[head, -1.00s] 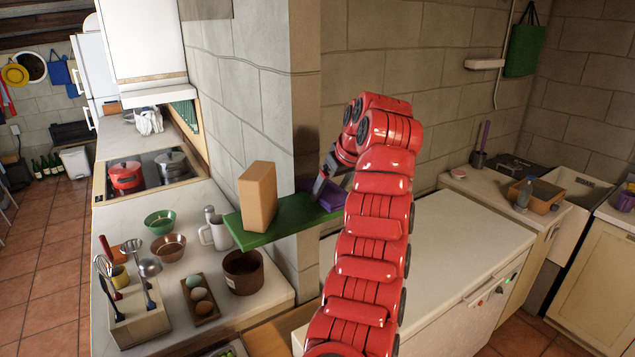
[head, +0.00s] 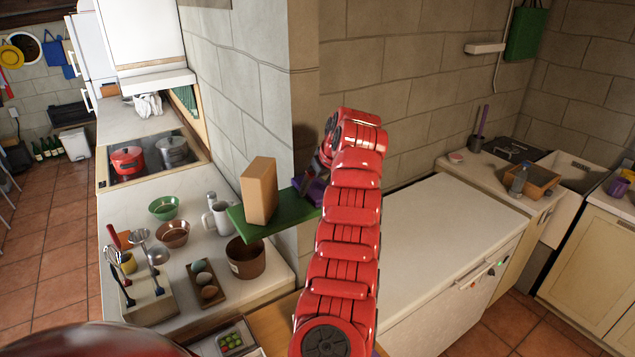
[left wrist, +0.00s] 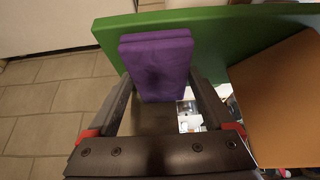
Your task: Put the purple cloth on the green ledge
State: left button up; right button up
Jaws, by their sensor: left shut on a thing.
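The purple cloth (head: 313,192), a folded slab, is at the right end of the green ledge (head: 256,232). My left gripper (head: 310,181) is shut on the cloth, its arm reaching up from the bottom of the head view. In the left wrist view the cloth (left wrist: 157,60) sits between the fingers (left wrist: 160,88) and overlaps the near edge of the green ledge (left wrist: 240,35). I cannot tell whether the cloth touches the ledge. The arm hides part of the ledge's right end in the head view. My right gripper is not in view.
A tan box (head: 259,191) stands upright on the ledge, left of the cloth; it is close to the gripper in the left wrist view (left wrist: 280,100). A stone pillar (head: 268,110) rises behind the ledge.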

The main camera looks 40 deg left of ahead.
pick_arm(q)
jog(key=o, duration=0.9)
jog(key=shift+a, duration=0.1)
jog(key=shift+d+r+b, duration=0.2)
jog(key=shift+r+b, duration=0.15)
jog(key=shift+b+v, duration=1.5)
jog(key=shift+v, duration=4.15)
